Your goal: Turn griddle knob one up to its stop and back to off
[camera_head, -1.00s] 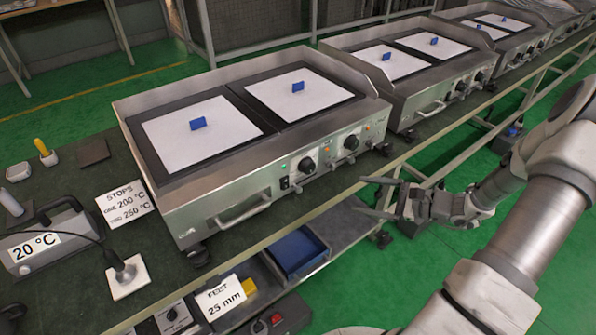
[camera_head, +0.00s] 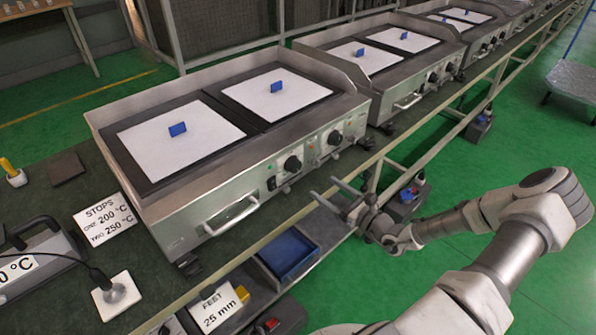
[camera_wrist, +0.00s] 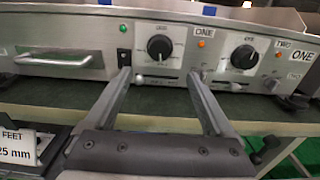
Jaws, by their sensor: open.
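The steel griddle (camera_head: 225,195) stands on the bench with its control panel facing my arm. Knob one (camera_head: 293,164) is a black round knob with a white mark, left of knob two (camera_head: 335,138). In the wrist view, knob one (camera_wrist: 159,46) sits beside the ONE label (camera_wrist: 204,32), and knob two (camera_wrist: 243,57) is to the right. My gripper (camera_head: 322,187) is open and empty, in front of the panel and apart from it. In the wrist view its fingertips (camera_wrist: 158,71) appear to either side below knob one. Neither finger visibly touches the knob.
A drawer handle (camera_head: 232,214) sticks out left of the knobs. A STOPS card (camera_head: 105,219) reads ONE 200 °C, TWO 250 °C. A blue bin (camera_head: 288,252) and a FEET 25 mm card (camera_head: 219,307) lie on the lower shelf. More griddles (camera_head: 378,63) stand farther along.

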